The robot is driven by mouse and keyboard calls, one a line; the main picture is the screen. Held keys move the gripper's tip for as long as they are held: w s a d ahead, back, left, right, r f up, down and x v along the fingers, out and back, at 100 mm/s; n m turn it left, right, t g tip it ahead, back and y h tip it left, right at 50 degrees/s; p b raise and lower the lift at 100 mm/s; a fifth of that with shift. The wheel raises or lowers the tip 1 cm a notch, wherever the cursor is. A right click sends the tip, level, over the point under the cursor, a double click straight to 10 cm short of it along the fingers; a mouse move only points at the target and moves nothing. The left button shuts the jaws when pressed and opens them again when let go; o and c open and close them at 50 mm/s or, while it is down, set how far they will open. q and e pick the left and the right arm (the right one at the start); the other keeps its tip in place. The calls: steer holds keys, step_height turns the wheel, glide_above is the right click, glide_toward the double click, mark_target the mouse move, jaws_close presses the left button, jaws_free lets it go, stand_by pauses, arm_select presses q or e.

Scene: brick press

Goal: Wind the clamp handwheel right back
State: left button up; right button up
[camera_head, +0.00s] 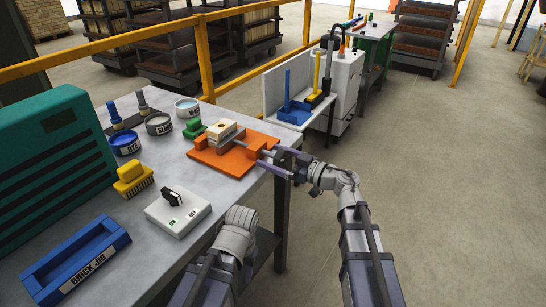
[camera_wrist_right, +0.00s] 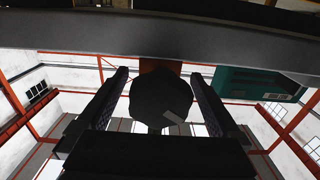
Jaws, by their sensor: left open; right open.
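The orange clamp (camera_head: 222,160) sits at the table's right edge, with a pale brick (camera_head: 221,130) on it. A metal spindle runs from it to the dark handwheel (camera_head: 284,157) just past the edge. My right gripper (camera_head: 273,158) is at the handwheel, its fingers apart. In the right wrist view the dark, many-sided handwheel (camera_wrist_right: 160,100) sits between my two open fingers (camera_wrist_right: 160,85), with gaps on both sides. My left gripper (camera_head: 238,230) is low, at the table's front edge; its fingers are hidden behind the wrist.
On the table (camera_head: 88,195) are a switch box (camera_head: 178,212), a blue brick jig (camera_head: 75,262), a yellow brush (camera_head: 133,179), pots including dye (camera_head: 125,144), and a green machine (camera_head: 50,165). A white stand with a blue fixture (camera_head: 293,110) is behind the clamp. Floor to the right is clear.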

mark_target(285, 161)
steer(key=shift+a, duration=0.15)
steer(key=shift+c, duration=0.2)
steer(key=c, duration=1.3)
steer(key=shift+o, duration=0.2)
steer(key=n, duration=0.4)
steer(key=shift+w, duration=0.1)
steer(key=o, duration=1.3)
steer(key=shift+v, duration=4)
